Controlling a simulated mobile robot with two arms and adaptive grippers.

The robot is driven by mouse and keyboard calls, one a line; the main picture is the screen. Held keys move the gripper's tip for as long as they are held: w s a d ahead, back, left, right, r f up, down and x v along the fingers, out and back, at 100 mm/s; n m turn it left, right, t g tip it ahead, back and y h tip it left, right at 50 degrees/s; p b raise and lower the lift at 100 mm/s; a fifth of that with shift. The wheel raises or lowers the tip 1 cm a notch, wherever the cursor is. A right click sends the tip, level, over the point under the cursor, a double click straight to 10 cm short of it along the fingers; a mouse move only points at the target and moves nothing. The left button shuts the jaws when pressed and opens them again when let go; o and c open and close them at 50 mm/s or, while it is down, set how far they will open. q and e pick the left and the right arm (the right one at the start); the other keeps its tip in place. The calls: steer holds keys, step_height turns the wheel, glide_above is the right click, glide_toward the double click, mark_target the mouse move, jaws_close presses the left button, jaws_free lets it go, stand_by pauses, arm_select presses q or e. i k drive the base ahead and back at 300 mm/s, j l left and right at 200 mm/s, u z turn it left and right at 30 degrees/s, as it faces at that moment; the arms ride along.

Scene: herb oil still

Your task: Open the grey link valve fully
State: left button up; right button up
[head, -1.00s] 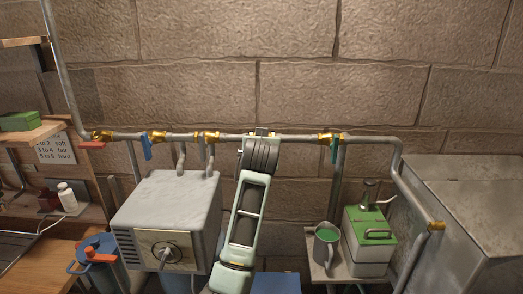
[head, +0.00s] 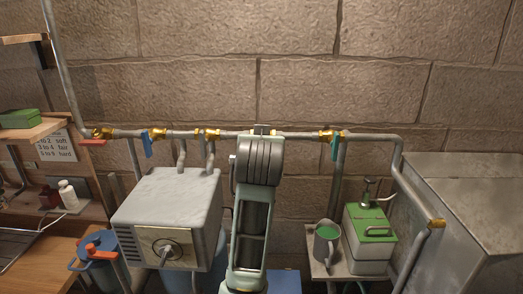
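The brass valve (head: 210,134) between the blue-handled valve and my arm appears to be the grey link valve. It sits on the horizontal pipe, and its grey lever is hard to make out against the grey pipes. One arm of mine, leaning slightly from the left and apparently the left, rises in front of the pipe to the right of this valve. Its thick wrist hides most of the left gripper (head: 262,129); only a dark bit shows above, at pipe height. Whether its fingers are open or touch anything is hidden. My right gripper is not in view.
A blue-handled valve (head: 147,145), a red-handled valve (head: 93,142) and a teal-handled valve (head: 335,148) sit on the same pipe (head: 290,136). A grey metal box (head: 170,200) stands below left.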

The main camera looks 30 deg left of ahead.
mark_target(204, 142)
steer(key=u, duration=1.45)
